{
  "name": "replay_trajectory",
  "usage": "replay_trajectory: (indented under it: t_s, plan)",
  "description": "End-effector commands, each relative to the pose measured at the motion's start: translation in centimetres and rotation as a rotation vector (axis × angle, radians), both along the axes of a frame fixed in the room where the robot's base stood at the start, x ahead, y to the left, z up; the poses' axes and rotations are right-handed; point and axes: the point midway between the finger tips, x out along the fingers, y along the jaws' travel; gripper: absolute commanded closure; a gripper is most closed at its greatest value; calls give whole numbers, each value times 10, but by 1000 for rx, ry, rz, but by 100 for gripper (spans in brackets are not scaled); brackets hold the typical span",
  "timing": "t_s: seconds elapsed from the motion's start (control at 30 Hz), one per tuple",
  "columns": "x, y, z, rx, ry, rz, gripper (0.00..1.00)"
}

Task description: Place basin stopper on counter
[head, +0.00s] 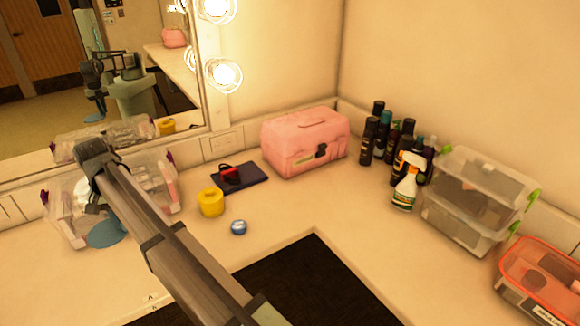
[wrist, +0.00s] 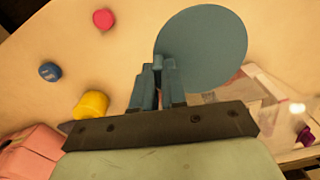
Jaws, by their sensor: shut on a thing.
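The basin stopper appears to be the flat blue-grey disc (head: 106,232), low over the left part of the counter (head: 275,236) in the head view. In the wrist view the disc (wrist: 205,48) extends beyond my fingertips, to the upper right. My gripper (wrist: 158,66) is shut on the disc near its edge. I cannot tell whether the disc touches the counter. In the head view my arm hides part of the counter, and my fingers are hard to make out against the clear box.
A clear box (head: 160,182) stands close behind the disc. A yellow roll (head: 211,202) and a blue round item (head: 239,227) lie right of my arm. A red round item (wrist: 103,19) shows in the wrist view. A pink case (head: 304,140) stands further back.

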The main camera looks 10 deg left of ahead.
Motion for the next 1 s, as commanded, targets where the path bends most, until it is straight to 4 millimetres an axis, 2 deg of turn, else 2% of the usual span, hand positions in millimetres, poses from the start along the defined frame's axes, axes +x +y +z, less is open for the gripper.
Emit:
replay_trajectory:
  t_s: [0.27, 0.47, 0.7, 1.0]
  plan:
    - [52, -31, 1, 0, 0, -118, 100]
    - [108, -71, 1, 0, 0, -254, 100]
    - [181, -135, 1, 0, 0, -448, 100]
    - [261, -225, 1, 0, 0, -689, 100]
